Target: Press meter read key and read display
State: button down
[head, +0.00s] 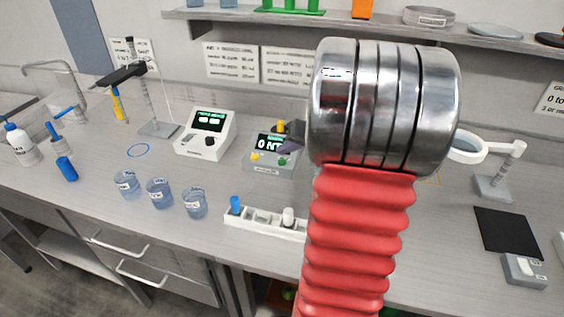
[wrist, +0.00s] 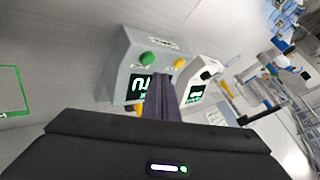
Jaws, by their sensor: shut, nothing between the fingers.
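The meter (head: 258,166) is a grey box with a dark display (head: 264,141) on its sloped face. White characters like "0 NT" show there, the right part hidden by my gripper. A yellow key (head: 254,157) is at its lower left and a green key (head: 283,161) at its lower right. In the wrist view the green key (wrist: 147,59) and yellow key (wrist: 180,62) both show. My gripper (wrist: 163,77) is shut and empty, its fingertips over the display area, near both keys. I cannot tell whether they touch the meter.
A white instrument (head: 205,135) with a green-lit screen stands left of the meter. Labelled beakers (head: 160,193) and a white vial rack (head: 262,218) stand in front. A stand (head: 150,110) is at back left. A black mat (head: 505,232) lies right.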

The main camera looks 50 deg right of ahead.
jog(key=shift+f, duration=0.55)
jog(key=shift+f, duration=0.85)
dwell(2.8)
jog(key=shift+r, duration=0.9)
jog(key=shift+r, duration=2.5)
dwell(0.4)
